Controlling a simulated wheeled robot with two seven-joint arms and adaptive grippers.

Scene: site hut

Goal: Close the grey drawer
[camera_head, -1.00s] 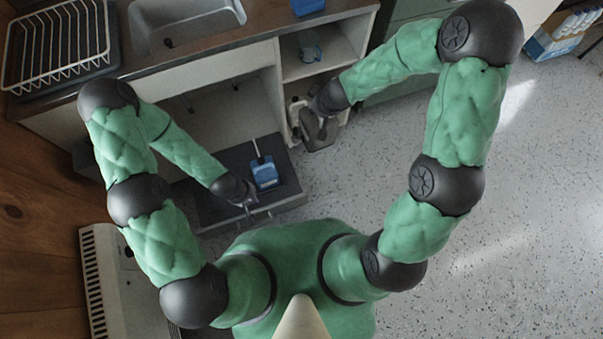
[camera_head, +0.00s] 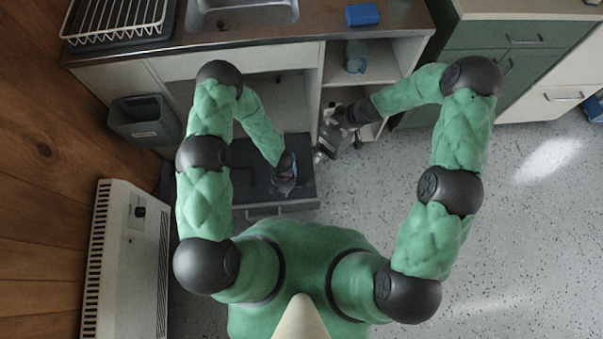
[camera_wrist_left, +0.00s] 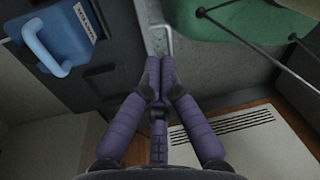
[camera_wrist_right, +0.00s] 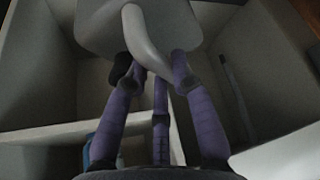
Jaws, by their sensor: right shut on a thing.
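The grey drawer (camera_head: 250,156) is pulled out under the sink counter. Its bar handle (camera_head: 262,211) is at the front edge; a metal bar also shows in the left wrist view (camera_wrist_left: 168,38). A blue item with a pale label (camera_wrist_left: 68,32) lies inside, mostly hidden in the head view. My left gripper (camera_head: 284,186) is over the drawer's front part; its fingers are together and look empty, just short of the bar. My right gripper (camera_head: 335,128) is shut on the handle of a pale grey jug-like thing (camera_wrist_right: 140,25) beside the shelf.
An open shelf (camera_head: 385,66) with a blue cup (camera_head: 355,57) stands right of the drawer. A grey bin (camera_head: 145,122) is on the left, with a white heater (camera_head: 125,255) nearer. Green cabinets (camera_head: 500,65) are at the right.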

